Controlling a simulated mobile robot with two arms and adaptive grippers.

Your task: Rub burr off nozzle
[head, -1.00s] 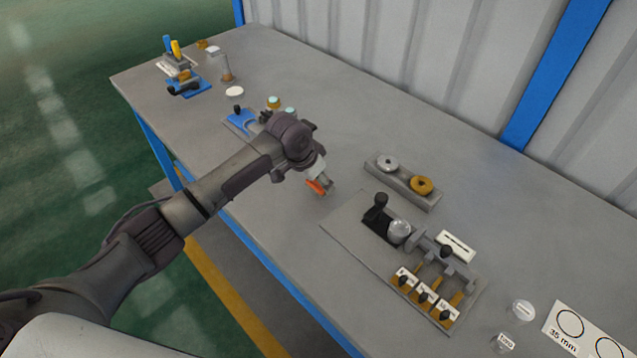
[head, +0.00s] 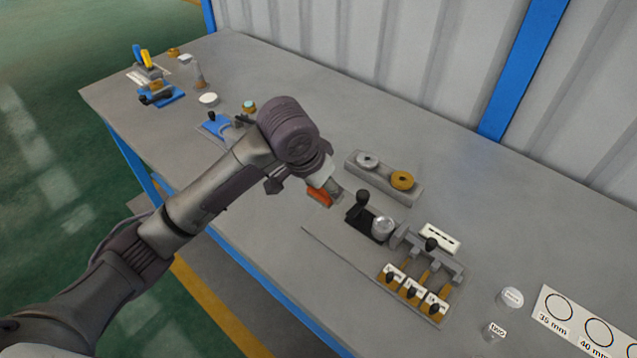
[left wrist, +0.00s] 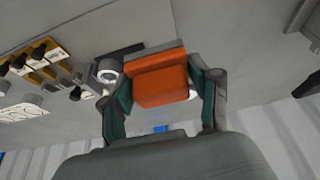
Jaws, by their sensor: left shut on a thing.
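My left gripper (head: 323,190) is shut on an orange block (head: 318,197) with a grey layer along one side. In the left wrist view the block (left wrist: 160,82) sits between the two green-padded fingers (left wrist: 162,98). It is held above the bench, just left of a black holder (head: 360,212) with an upright black knob. A round, shiny metal piece (head: 382,226), perhaps the nozzle, sits at this holder. Its ring-like end (left wrist: 108,71) shows beside the left finger in the wrist view. A burr is too small to make out. My right gripper is in neither view.
A grey block with silver and brass discs (head: 402,181) stands behind the holder. A rack with labelled black-knobbed slides (head: 412,292) lies to the right. Blue fixtures (head: 162,97) stand at the far left. The bench front (head: 290,270) is clear.

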